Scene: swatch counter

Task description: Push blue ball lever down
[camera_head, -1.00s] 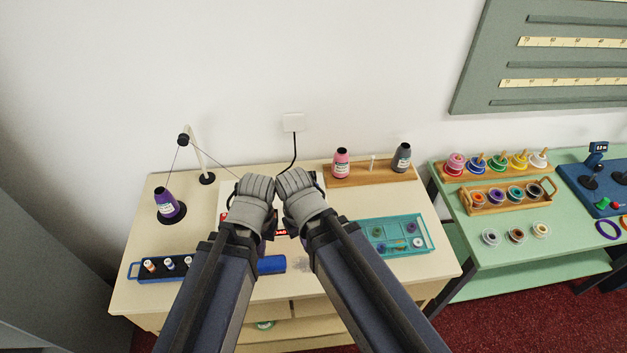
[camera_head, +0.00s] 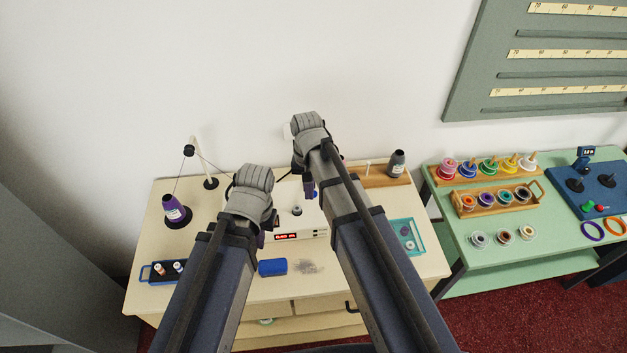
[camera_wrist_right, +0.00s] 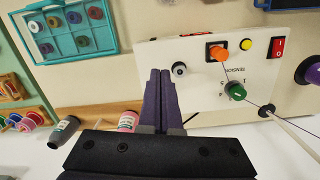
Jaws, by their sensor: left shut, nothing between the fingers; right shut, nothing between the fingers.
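The white machine (camera_head: 312,222) stands mid-table with a red lit display at its front. A small blue spot (camera_head: 316,195) shows beside my right gripper (camera_head: 309,191) in the head view. It looks like the blue ball, but the lever's arm is hidden. My right gripper is shut and empty, above the back of the machine. In the right wrist view its fingers (camera_wrist_right: 165,98) lie over the panel's edge, and no blue ball shows. My left gripper (camera_head: 261,237) is shut and empty at the machine's left side, its tips partly hidden by the wrist.
The panel carries an orange lever (camera_wrist_right: 217,52), a green tension knob (camera_wrist_right: 235,91), a yellow button (camera_wrist_right: 246,44) and a red switch (camera_wrist_right: 279,47). A purple thread cone (camera_head: 176,211) stands left. A blue box (camera_head: 272,267) lies in front, a teal tray (camera_head: 417,244) right.

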